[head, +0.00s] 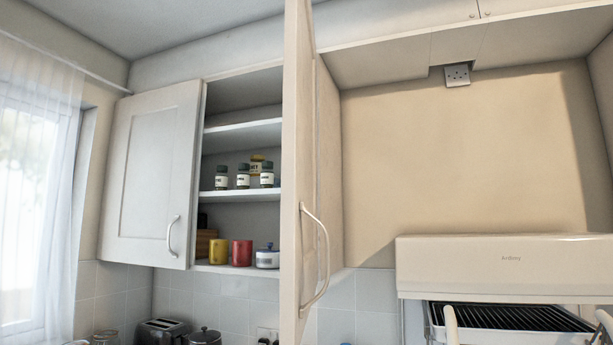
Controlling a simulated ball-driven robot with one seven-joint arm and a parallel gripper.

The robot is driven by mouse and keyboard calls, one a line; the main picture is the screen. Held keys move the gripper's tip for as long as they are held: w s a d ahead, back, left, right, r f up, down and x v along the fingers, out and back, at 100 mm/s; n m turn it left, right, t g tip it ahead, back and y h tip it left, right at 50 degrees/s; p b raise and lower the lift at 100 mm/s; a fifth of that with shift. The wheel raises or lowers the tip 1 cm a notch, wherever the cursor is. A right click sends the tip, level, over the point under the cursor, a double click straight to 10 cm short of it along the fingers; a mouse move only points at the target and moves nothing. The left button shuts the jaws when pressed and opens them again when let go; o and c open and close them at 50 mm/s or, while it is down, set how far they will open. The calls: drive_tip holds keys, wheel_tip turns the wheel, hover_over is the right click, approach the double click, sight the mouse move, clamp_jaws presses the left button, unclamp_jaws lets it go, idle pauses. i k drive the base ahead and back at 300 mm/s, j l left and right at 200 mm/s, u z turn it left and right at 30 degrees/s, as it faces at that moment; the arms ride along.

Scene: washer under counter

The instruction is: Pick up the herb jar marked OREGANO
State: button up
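Three small herb jars with dark green lids and white labels stand upright in a row on the middle shelf of the open wall cupboard: a left jar (221,178), a middle jar (243,176) and a right jar (267,175). The label words are too small to read, so I cannot tell which is marked OREGANO. I cannot make out my gripper in the head view.
The cupboard's left door (152,175) and right door (298,190) stand open; the right one hides part of the interior. A yellow mug (219,251), red mug (242,252) and lidded white pot (267,257) stand below. A grill (500,262) is at right.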

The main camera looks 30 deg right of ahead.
sight(267, 174)
drive_tip(key=i+l, duration=0.1)
drive_tip(key=l, duration=0.25)
drive_tip(key=i+j+z, duration=0.25)
drive_tip(key=i+j, duration=0.2)
drive_tip(key=j, duration=0.3)
drive_tip(key=i+j+z, duration=0.15)
drive_tip(key=j, duration=0.25)
drive_tip(key=i+j+z, duration=0.15)
drive_tip(key=j, duration=0.25)
drive_tip(key=i+j+z, duration=0.1)
drive_tip(key=i+j, duration=0.15)
drive_tip(key=j, duration=0.2)
drive_tip(key=i+j+z, duration=0.15)
drive_tip(key=j, duration=0.3)
drive_tip(key=i+j+z, duration=0.1)
drive_tip(key=j, duration=0.4)
drive_tip(key=i+j+z, duration=0.15)
drive_tip(key=j, duration=0.3)
